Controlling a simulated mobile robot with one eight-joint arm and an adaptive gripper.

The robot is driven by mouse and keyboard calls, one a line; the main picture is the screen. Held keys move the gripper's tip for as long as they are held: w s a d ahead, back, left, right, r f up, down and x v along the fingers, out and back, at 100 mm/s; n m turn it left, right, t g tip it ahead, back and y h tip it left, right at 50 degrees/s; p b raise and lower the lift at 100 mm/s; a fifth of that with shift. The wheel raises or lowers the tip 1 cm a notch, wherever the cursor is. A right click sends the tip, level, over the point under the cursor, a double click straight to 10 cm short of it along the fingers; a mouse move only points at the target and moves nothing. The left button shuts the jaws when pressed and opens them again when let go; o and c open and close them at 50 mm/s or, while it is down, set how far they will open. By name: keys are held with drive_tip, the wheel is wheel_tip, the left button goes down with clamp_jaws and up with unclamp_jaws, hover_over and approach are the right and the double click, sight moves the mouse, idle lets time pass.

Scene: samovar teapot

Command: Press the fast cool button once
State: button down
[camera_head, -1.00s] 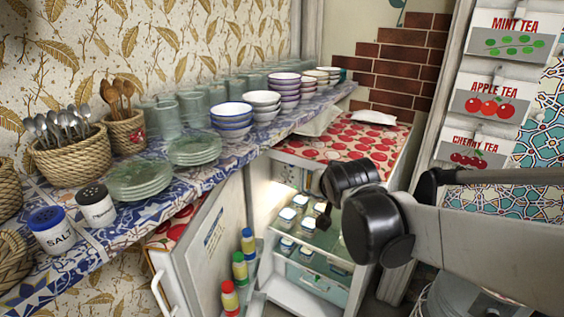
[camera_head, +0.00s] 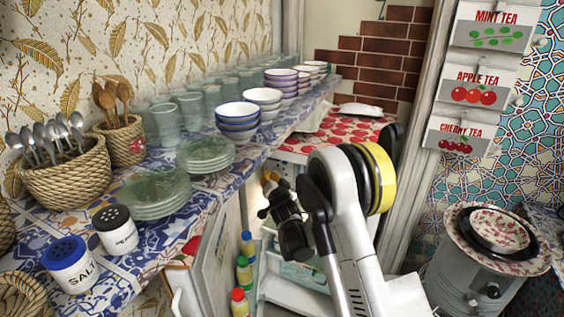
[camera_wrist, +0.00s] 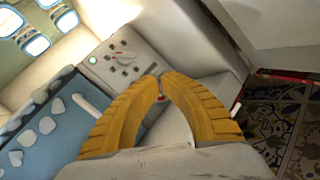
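In the wrist view, a pale control panel (camera_wrist: 122,55) lies on the inner wall of the open fridge. I cannot read which one is the fast cool button. The tips show just below and right of the panel; contact cannot be told. In the head view, my gripper (camera_head: 267,194) is at the fridge opening, and my arm hides much of the interior.
The open fridge door (camera_head: 215,255) stands left of my arm, with several bottles (camera_head: 243,272) on its shelf. A tiled shelf (camera_head: 215,175) with bowls, plates and glasses runs along the left wall. A stove-like pot with a plate (camera_head: 490,245) stands at right.

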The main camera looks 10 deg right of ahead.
sight(280, 164)
drive_tip(key=shift+w+a+f, duration=0.25)
drive_tip(key=shift+w+f, duration=0.45)
drive_tip(key=shift+f, duration=0.2)
drive_tip(key=shift+w+d, duration=0.85)
drive_tip(key=shift+w, duration=0.35)
drive_tip(key=shift+w+d, duration=0.9)
drive_tip(key=shift+w, duration=0.25)
drive_tip(key=shift+w+d, duration=0.85)
drive_tip(key=shift+w, duration=0.35)
drive_tip(key=shift+w+d, duration=0.3)
drive_tip(key=shift+w+d, duration=0.2)
drive_tip(key=shift+w, duration=0.1)
drive_tip(key=shift+s+a, duration=0.5)
drive_tip(key=shift+s, duration=0.15)
